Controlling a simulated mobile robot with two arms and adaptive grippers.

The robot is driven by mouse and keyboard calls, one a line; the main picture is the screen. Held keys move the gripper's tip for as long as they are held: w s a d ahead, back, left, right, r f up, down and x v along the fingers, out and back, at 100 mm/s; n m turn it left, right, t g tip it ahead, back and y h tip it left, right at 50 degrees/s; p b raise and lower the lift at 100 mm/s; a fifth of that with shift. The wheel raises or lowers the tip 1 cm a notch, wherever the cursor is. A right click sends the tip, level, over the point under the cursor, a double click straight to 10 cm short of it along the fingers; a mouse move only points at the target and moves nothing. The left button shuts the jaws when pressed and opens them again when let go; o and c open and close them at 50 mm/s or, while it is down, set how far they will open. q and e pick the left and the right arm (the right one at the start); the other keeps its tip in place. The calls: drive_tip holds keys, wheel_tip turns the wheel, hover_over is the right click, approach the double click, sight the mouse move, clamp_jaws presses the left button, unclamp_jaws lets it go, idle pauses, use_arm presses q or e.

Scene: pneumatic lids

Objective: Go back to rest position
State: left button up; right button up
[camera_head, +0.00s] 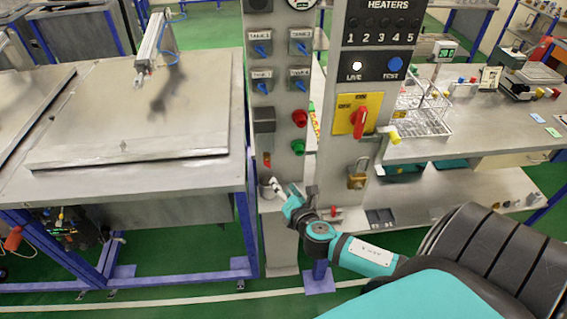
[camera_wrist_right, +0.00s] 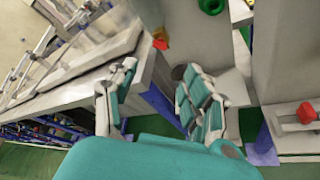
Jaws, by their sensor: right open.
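My right arm reaches in from the lower right of the head view. Its gripper (camera_head: 281,190) is at the lower part of the grey control column (camera_head: 283,215), below the red and green buttons. In the right wrist view the two fingers of the right gripper (camera_wrist_right: 158,100) stand apart with nothing between them. Past the fingertips a small red and orange switch (camera_wrist_right: 160,40) shows on the column. My left gripper is not in view.
A metal tank with a closed lid (camera_head: 130,120) on a blue frame stands at the left. The heater panel (camera_head: 372,70) with a red rotary switch (camera_head: 359,121) stands right of the column. A bench (camera_head: 440,150) with a wire rack is at the right. Green floor lies below.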

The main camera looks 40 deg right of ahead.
idle(0.5)
drive_tip(key=s+f+m+g+b, duration=0.3)
drive_tip(key=s+f, duration=0.2)
drive_tip(key=f, duration=0.7)
drive_tip(key=s+f+m+g+y+b, duration=0.15)
drive_tip(key=s+f+m, duration=0.3)
drive_tip(key=f, duration=0.85)
drive_tip(key=s+f+m+g+b, duration=0.35)
drive_tip(key=s+f, duration=0.25)
drive_tip(key=f, duration=0.6)
drive_tip(key=s+a+f+m+g+y+b, duration=0.1)
drive_tip(key=s+a+f+m, duration=0.4)
drive_tip(key=s+f, duration=0.5)
drive_tip(key=s+a+f+m+g+y+b, duration=0.1)
drive_tip(key=s+a+f+m+g+b, duration=0.3)
drive_tip(key=s+f, duration=0.6)
drive_tip(key=s+a+m+b, duration=0.1)
drive_tip(key=s+a, duration=0.1)
drive_tip(key=s, duration=0.3)
drive_tip(key=shift+s+a, duration=0.15)
drive_tip(key=shift+s, duration=0.1)
